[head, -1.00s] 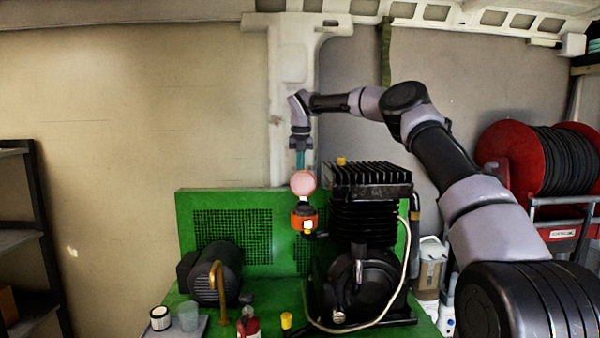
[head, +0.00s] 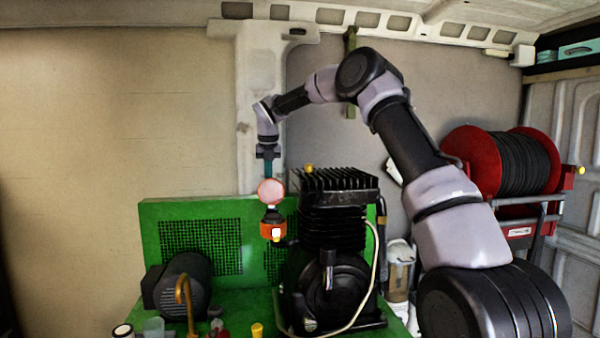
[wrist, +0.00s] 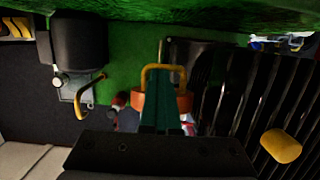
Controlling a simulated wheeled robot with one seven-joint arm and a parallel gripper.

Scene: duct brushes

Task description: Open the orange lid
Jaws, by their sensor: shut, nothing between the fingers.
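An orange container (head: 273,230) with a white label stands at the back of the green bench, left of the black compressor. A pale pink round disc (head: 271,192) stands upright above it, facing the head camera; it looks like the raised lid. My gripper (head: 268,172) points down just above and behind the disc, its teal fingers shut and empty. The wrist view shows the teal fingers (wrist: 163,115) in front of an orange rim (wrist: 183,102) with a yellow loop (wrist: 165,74). Contact between fingers and disc cannot be told.
The black finned compressor (head: 330,240) stands close on the right, with a yellow knob on top. A dark motor (head: 183,284) and brass hook (head: 184,292) are at left. Small containers line the front. A red hose reel (head: 480,165) is at far right.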

